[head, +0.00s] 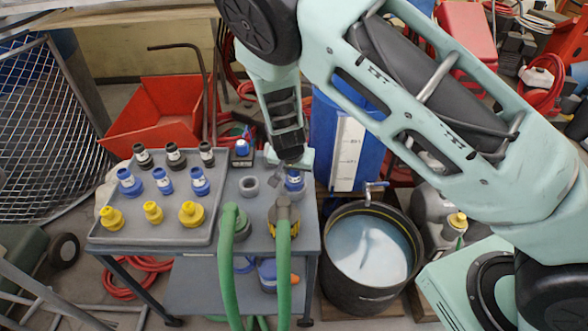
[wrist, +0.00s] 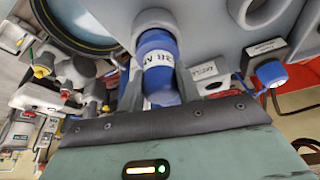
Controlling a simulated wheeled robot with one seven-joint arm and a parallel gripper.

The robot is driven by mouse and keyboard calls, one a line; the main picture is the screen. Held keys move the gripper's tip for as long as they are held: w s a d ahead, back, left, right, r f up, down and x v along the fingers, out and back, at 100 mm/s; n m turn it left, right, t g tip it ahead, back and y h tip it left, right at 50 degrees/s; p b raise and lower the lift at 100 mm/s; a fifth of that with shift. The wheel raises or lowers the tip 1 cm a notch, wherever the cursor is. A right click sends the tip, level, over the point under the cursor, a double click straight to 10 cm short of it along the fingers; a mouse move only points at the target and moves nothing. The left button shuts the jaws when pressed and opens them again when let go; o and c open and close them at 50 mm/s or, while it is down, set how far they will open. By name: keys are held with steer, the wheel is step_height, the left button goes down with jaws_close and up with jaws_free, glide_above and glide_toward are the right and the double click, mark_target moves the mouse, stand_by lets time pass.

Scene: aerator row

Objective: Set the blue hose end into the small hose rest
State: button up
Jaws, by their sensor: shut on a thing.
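My gripper (head: 291,164) points down over the right back part of the grey cart top. It is shut on the blue hose end (wrist: 158,68), which carries a white label with dark print. The hose end also shows just below the gripper in the head view (head: 294,183). In the wrist view its far end meets a grey round holder (wrist: 150,20); I cannot tell how deep it sits. A second grey ring holder (head: 248,186) stands empty to the left in the head view; its opening shows in the wrist view (wrist: 263,10). I cannot tell from the labels which is the small rest.
A grey tray (head: 150,233) holds black, blue and yellow fittings at the left. Two green hoses (head: 228,265) rise at the cart's front. A small box with a blue knob (head: 242,148) stands at the back. A black tub of liquid (head: 368,250) stands right of the cart.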

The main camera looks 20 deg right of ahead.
steer(key=shift+f+b, duration=0.4)
steer(key=shift+f, duration=0.25)
steer(key=o, duration=1.2)
steer(key=shift+c, duration=0.2)
steer(key=v, duration=1.7)
steer(key=s+r+n+g+y, duration=0.1)
steer(key=s+r+n, duration=0.2)
steer(key=s, duration=0.6)
steer(key=s+a+r+n+g+y, duration=0.1)
steer(key=s+r+n, duration=0.2)
steer(key=s+n, duration=0.3)
steer(key=s+a+r+n+g+y, duration=0.1)
steer(key=s+r+n, duration=0.2)
steer(key=s, duration=0.9)
steer(key=shift+s+a+n+g, duration=0.25)
steer(key=shift+s+n+g, duration=0.15)
steer(key=shift+n, duration=0.7)
steer(key=shift+r, duration=0.1)
